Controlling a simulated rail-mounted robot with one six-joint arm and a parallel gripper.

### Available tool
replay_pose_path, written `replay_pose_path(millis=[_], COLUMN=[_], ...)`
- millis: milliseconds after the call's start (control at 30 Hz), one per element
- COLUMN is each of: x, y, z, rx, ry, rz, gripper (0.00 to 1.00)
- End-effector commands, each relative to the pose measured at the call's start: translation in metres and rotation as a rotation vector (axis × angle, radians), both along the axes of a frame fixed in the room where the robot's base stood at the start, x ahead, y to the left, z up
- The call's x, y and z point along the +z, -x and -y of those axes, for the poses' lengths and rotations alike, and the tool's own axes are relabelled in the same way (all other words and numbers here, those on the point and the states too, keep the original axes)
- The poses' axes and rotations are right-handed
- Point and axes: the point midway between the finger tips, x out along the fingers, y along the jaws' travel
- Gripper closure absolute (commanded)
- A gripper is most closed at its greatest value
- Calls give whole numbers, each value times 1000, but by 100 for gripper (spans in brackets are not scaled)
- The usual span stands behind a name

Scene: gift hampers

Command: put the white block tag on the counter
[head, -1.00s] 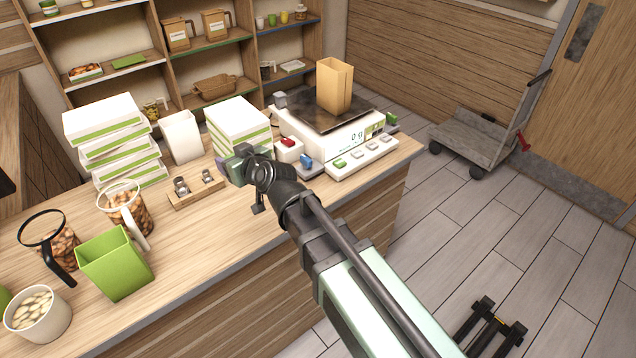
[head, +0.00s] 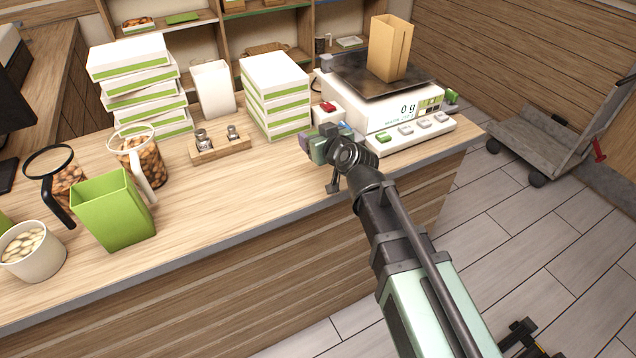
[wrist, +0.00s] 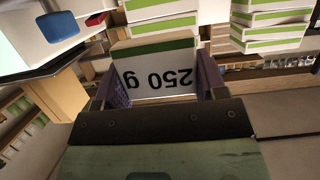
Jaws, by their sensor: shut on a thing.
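In the wrist view, a white block tag (wrist: 157,82) with a green stripe and "250 g" upside down sits between the purple fingers of my gripper (wrist: 160,88). My gripper is shut on it. In the head view my gripper (head: 322,146) is at the counter (head: 225,195), in front of the small white box with a red top (head: 327,112) and left of the scale's front. The tag is mostly hidden there by my gripper. I cannot tell whether the tag touches the counter.
A scale (head: 395,108) reading 0 g carries a tan bag (head: 390,48). Stacked white boxes (head: 275,95) and a wooden rack with small weights (head: 220,148) stand to the left. A green box (head: 115,210) is far left. The front middle of the counter is clear.

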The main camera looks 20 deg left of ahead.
Motion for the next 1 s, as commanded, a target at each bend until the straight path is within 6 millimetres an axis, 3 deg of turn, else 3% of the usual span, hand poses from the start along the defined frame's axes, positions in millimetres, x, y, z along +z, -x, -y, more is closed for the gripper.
replay_pose_path(millis=[33,133,300,500,900,933,1000], x=[-32,-43,-43,-84,-86,-84,-84], y=[0,0,0,0,0,0,0], z=[0,0,0,0,0,0,0], rx=[0,0,0,0,0,0,0], ry=[0,0,0,0,0,0,0], rz=[0,0,0,0,0,0,0], gripper=[58,58,58,58,58,30,19])
